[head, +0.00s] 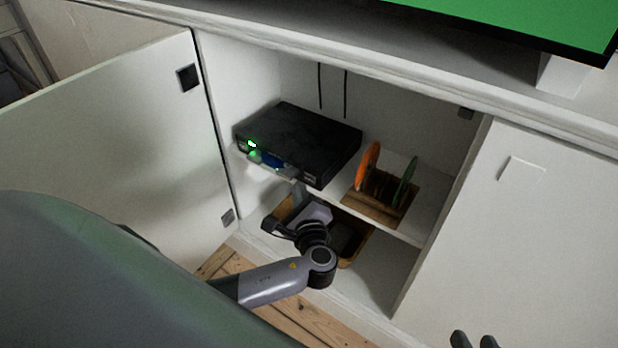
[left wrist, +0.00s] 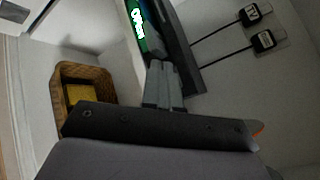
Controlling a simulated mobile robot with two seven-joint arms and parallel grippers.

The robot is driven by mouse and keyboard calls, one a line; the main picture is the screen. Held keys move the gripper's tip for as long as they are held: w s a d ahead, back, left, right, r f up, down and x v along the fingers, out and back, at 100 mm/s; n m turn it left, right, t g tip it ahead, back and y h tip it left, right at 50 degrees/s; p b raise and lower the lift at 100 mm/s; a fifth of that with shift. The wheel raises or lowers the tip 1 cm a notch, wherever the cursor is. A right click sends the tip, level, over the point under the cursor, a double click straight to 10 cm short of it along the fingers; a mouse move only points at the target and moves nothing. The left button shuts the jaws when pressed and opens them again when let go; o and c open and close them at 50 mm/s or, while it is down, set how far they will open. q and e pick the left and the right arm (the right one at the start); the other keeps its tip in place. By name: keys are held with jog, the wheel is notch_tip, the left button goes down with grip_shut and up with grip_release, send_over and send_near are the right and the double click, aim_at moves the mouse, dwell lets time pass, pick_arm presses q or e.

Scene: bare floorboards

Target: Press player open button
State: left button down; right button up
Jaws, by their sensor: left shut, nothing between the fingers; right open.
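The black player (head: 310,138) sits on the cabinet's upper shelf, its front lit by a green display (head: 251,144) at the left. A blue patch (head: 272,160) shows lower on the front; I cannot tell whether it is the button. The player's front also shows in the left wrist view (left wrist: 172,35). My left gripper (head: 298,190) is shut and empty, just below the shelf's front edge. In the left wrist view its fingertips (left wrist: 160,66) point at the player's front; contact is unclear. My right gripper (head: 474,338) is open at the bottom right, only its fingertips showing.
An orange disc (head: 368,160) and a green disc (head: 406,182) stand in a wooden rack (head: 372,207) right of the player. A wicker basket (left wrist: 61,98) is below the shelf. The left cabinet door (head: 110,150) is open; the right door (head: 520,230) borders the compartment.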

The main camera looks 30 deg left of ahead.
pick_arm(q)
jog(key=s+p, duration=0.2)
jog(key=s, duration=0.2)
jog(key=shift+s+a, duration=0.15)
jog(key=shift+s, duration=0.2)
dwell(2.8)
